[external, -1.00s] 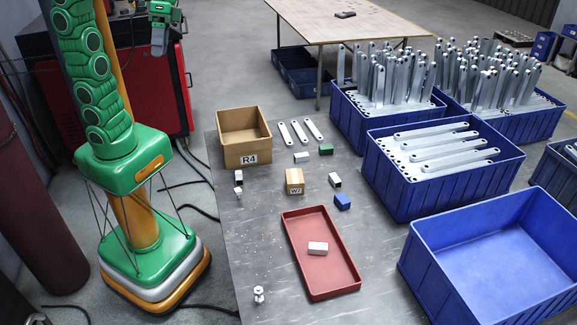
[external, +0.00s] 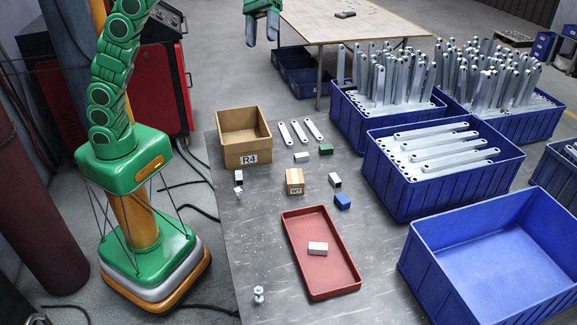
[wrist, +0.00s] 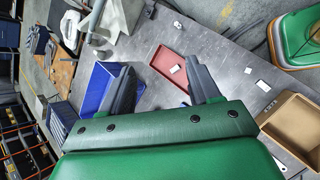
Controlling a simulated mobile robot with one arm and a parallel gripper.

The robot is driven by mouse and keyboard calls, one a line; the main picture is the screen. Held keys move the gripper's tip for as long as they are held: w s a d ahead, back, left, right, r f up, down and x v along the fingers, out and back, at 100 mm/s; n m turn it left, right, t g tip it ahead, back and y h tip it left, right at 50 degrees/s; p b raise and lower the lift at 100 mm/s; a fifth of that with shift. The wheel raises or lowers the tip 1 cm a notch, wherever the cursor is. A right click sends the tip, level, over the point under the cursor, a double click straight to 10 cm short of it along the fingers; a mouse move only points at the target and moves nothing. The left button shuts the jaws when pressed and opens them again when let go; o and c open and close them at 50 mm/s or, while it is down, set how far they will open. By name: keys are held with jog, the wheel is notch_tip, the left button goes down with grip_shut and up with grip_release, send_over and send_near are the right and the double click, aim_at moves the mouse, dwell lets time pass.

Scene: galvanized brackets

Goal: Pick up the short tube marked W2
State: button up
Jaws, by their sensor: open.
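Several short tubes lie on the grey metal table: one (external: 239,177) at the left, one (external: 335,181) right of the middle, and one (external: 303,157) near the flat bars. A white block or tube (external: 318,248) lies in the red tray (external: 290,243). No W2 mark is readable on any of them, so I cannot tell which is W2. My gripper (external: 262,42) is high beyond the table's far edge, fingers pointing down, open and empty. In the wrist view my gripper (wrist: 160,63) has its fingers apart, with the red tray far beyond them.
A cardboard box marked R4 (external: 248,150) stands at the table's far left. A small carton (external: 295,188) seems marked W7. A blue block (external: 343,202), a green block (external: 326,149) and bolts stand nearby. Blue bins (external: 400,190) line the right side.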

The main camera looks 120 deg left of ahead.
jog(key=w+a+n+t, duration=0.1)
jog(key=w+a+n, duration=0.2)
jog(key=w+a, duration=0.35)
jog(key=n+t+h, duration=0.2)
jog(key=n+t, duration=0.3)
jog(key=n, duration=0.3)
send_over(334, 175)
jog(key=s+a, duration=0.3)
jog(key=s, duration=0.2)
notch_tip(334, 175, down, 7)
jog(key=shift+n+t, duration=0.3)
jog(key=f, duration=1.7)
jog(key=a+f, duration=0.1)
jog(key=f, duration=1.6)
jog(key=s+a+f, duration=0.1)
jog(key=f, duration=1.7)
jog(key=shift+x, duration=4.05)
jog(key=shift+a, duration=0.1)
jog(key=c, duration=1.1)
jog(key=shift+r, duration=0.1)
